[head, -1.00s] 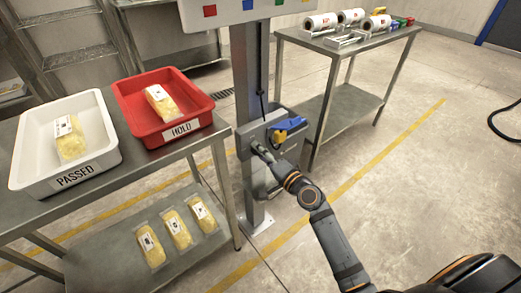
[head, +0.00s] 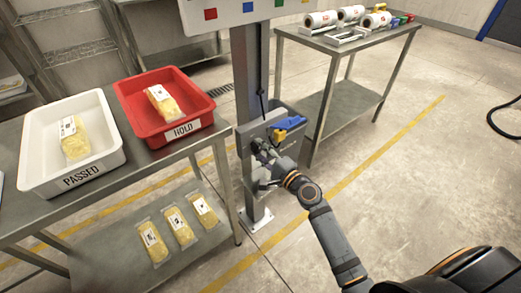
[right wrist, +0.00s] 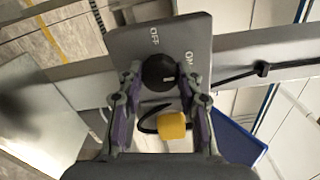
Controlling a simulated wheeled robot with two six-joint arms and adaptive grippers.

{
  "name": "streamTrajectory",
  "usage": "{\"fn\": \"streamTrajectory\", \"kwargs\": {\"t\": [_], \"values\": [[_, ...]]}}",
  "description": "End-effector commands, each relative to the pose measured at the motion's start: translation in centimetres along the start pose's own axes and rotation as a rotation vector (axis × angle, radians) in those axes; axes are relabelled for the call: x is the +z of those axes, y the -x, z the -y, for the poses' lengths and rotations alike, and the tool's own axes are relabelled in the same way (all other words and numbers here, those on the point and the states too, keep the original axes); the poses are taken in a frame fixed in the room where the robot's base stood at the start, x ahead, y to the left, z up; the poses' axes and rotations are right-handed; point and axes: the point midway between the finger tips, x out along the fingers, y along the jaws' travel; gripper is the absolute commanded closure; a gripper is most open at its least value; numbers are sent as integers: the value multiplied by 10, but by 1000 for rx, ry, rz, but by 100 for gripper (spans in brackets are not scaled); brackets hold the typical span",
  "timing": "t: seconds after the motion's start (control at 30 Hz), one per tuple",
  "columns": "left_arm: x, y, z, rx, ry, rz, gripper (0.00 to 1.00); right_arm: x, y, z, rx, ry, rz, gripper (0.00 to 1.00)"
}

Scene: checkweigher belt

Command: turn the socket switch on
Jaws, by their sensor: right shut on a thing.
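The socket switch is a grey box (head: 268,128) on the upright post, also filling the upper middle of the right wrist view (right wrist: 135,45). Its round black knob (right wrist: 159,72) stands between OFF and ON lettering. In the head view the gripper hides the knob. A yellow plug (right wrist: 172,126) sits beside the knob. My left gripper is not in view.
A blue part (head: 290,123) sits on the box beside the plug (head: 279,135). A table at left holds a white PASSED tray (head: 28,160) and a red HOLD tray (head: 143,121). Another table (head: 340,54) with rolls stands behind right.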

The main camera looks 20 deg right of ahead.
Motion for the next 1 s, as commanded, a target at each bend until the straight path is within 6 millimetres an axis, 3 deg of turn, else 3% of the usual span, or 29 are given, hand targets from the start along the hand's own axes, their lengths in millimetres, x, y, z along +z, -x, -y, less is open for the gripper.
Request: {"fn": "streamTrajectory", "kwargs": {"t": [0.37,0.4,0.57,0.87,1.0], "values": [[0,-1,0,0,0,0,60,0,0,-1,1,-7,-1,96],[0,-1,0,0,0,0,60,0,0,-1,1,-7,-1,63],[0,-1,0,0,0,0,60,0,0,-1,1,-6,0,42],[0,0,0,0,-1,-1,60,0,2,-1,1,-4,0,42],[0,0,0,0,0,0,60,0,20,-2,5,-3,0,42]]}}
